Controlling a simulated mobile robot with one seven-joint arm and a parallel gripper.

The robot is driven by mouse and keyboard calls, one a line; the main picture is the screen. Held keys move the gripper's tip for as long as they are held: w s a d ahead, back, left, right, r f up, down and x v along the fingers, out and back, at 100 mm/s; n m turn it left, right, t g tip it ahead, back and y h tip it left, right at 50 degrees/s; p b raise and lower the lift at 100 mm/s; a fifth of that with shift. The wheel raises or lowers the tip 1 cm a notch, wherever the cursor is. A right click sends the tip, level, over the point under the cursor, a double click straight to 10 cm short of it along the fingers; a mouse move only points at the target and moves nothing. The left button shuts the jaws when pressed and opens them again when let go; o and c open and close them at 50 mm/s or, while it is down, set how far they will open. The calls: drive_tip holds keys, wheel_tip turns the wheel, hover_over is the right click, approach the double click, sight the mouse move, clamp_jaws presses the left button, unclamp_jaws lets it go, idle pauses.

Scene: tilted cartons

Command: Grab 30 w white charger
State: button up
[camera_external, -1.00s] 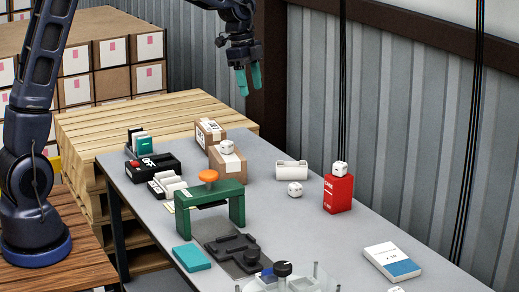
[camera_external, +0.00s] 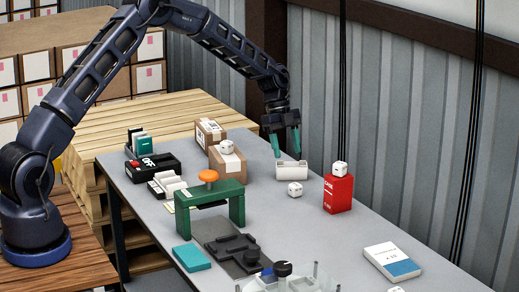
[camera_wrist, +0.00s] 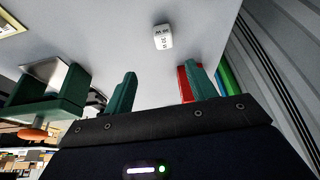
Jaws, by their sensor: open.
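A small white charger (camera_external: 295,188) lies on the grey table between the green press and the red box. It seems to be the white block (camera_wrist: 162,37) with dark lettering in the wrist view; I cannot read its wattage for certain. Another white charger (camera_external: 340,169) sits on top of the red box (camera_external: 338,194), and a third (camera_external: 226,146) sits on a cardboard carton (camera_external: 228,164). My gripper (camera_external: 285,143) is open and empty, its green fingers pointing down above the white holder, behind the table charger. The fingers (camera_wrist: 162,85) also show in the wrist view, apart and holding nothing.
A white holder (camera_external: 291,170) stands just below my gripper. A green press (camera_external: 236,206) with an orange knob stands to the left of the table charger. A white-and-blue box (camera_external: 392,262) lies at the right. The table between the press and the red box is mostly clear.

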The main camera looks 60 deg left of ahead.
sight(295, 184)
drive_tip(key=x, duration=0.8)
drive_tip(key=w+x, duration=0.1)
drive_tip(key=x, duration=0.3)
drive_tip(key=shift+a+f, duration=0.25)
drive_tip(key=shift+a, duration=0.05)
drive_tip(key=c, duration=1.1)
drive_tip(key=shift+r, duration=0.15)
